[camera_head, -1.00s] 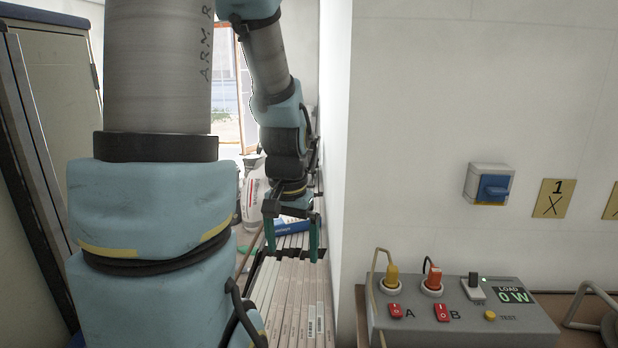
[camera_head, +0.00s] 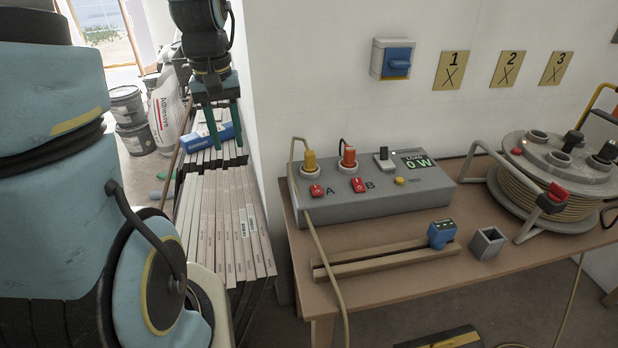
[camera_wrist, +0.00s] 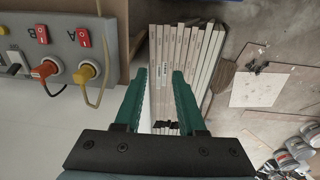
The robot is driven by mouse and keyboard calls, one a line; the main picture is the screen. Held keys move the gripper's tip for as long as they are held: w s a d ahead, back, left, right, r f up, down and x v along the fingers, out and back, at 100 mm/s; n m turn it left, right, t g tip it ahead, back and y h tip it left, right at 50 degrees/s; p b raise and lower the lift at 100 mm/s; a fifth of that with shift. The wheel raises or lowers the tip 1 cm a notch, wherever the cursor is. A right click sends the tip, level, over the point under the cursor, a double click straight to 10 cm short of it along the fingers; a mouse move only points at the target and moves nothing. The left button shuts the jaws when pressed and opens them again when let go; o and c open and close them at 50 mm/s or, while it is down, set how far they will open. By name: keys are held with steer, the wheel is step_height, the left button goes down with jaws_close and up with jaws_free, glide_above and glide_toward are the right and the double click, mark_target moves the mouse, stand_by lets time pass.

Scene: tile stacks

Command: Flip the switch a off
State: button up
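The red rocker switch A (camera_head: 316,190) sits on the front left of a grey power box (camera_head: 350,203), beside its letter A. It also shows at the top left of the wrist view (camera_wrist: 83,38). Red switch B (camera_head: 358,185) is to its right. A yellow plug and an orange plug stand in the sockets behind them. My gripper (camera_head: 224,138) hangs to the left of the box, over the tile stacks. In the wrist view its two green fingers (camera_wrist: 164,88) are apart with nothing between them. Which way switch A is tipped is too small to tell.
The box stands on a wooden bench (camera_head: 400,290) against a white wall. Tile stacks (camera_head: 215,220) fill the left. A yellow cable (camera_head: 322,255) hangs over the bench front.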

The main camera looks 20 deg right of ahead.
mark_target(316, 191)
steer(key=shift+g, duration=0.6)
steer(key=d, duration=0.3)
steer(key=w+d+b, duration=0.1)
steer(key=d, duration=0.5)
steer(key=shift+w+f+b, duration=0.3)
steer(key=shift+f+b, duration=0.05)
steer(key=shift+f, duration=0.05)
steer(key=c, duration=0.3)
steer(key=shift+g+y, duration=0.3)
steer(key=shift+g, duration=0.3)
steer(key=d, duration=0.3)
steer(key=d+b, duration=0.1)
steer(key=d, duration=0.2)
steer(key=s+d, duration=0.1)
steer(key=d, duration=0.2)
steer(key=shift+s+r, duration=0.1)
steer(key=shift+r, duration=0.3)
jaws_close()
steer(key=s+f+p, duration=0.1)
steer(key=f, duration=0.3)
steer(key=f+p, duration=0.1)
steer(key=f, duration=0.4)
steer(key=s+f+p, duration=0.1)
steer(key=f, duration=0.3)
steer(key=shift+s+a+f, duration=0.2)
steer(key=shift+s+f, duration=0.1)
steer(key=shift+f, duration=0.1)
